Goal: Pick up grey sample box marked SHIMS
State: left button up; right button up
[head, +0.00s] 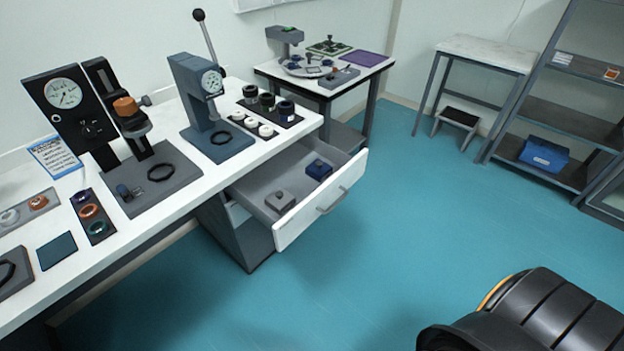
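A small grey box (280,202) with a knob on its lid sits in the open drawer (293,231) under the white bench, toward the drawer's near left part. A similar dark blue box (319,169) sits behind it and to the right in the same drawer. Any marking on the grey box is too small to read, so I cannot tell whether it says SHIMS. Neither of my grippers shows in the head view.
The white bench (185,192) carries a dial gauge stand (110,125), a lever press (202,105) and trays of rings. A second table (368,69) stands behind. Shelving (566,118) is at the right. The blue-green floor (430,195) before the drawer is clear.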

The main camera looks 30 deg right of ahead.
aim_at(294, 202)
jog(key=i+l+u, duration=0.1)
jog(key=l+u, duration=0.25)
jog(key=l, duration=1.1)
jog(key=k+l+u, duration=0.1)
jog(key=l+u, duration=0.3)
jog(key=l, duration=1)
